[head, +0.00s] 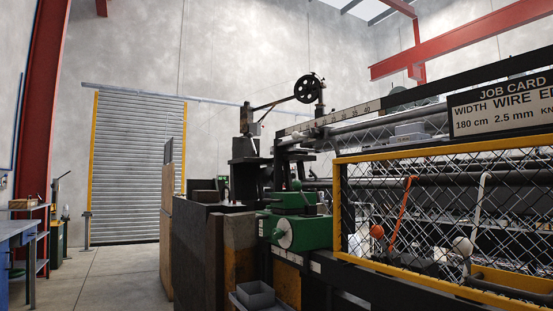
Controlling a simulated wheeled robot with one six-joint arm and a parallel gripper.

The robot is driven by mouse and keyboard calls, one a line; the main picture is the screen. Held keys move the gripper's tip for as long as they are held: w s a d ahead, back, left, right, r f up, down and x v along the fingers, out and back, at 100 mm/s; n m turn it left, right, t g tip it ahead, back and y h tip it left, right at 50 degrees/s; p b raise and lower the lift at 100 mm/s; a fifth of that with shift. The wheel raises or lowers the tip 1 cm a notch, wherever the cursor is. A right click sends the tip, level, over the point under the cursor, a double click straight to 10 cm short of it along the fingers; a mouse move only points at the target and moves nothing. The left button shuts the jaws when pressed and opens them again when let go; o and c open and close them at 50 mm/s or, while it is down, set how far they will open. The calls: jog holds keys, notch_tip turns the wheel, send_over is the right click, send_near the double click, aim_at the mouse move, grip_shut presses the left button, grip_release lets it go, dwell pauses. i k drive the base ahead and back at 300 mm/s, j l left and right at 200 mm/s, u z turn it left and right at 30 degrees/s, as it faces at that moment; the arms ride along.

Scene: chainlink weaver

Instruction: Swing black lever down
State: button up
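My gripper is not in view. No single part stands out clearly as the black lever. On the right, behind the yellow-framed mesh guard (338,215), an orange rod (402,212) slants down near an orange-red ball (377,231). A white curved rod (479,205) stands right of it, near a white ball (463,246). A black handwheel (308,88) is high on the machine, beside a dark slanting arm (268,105).
A dark panel (195,245) and wooden boards (167,220) flank the machine's left end. A grey bin (255,294) sits low in front. A blue bench (18,235) is at far left. Clear concrete floor (110,275) leads to a roller door (137,165).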

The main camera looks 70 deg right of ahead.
aim_at(250, 136)
jog(key=z, duration=2.15)
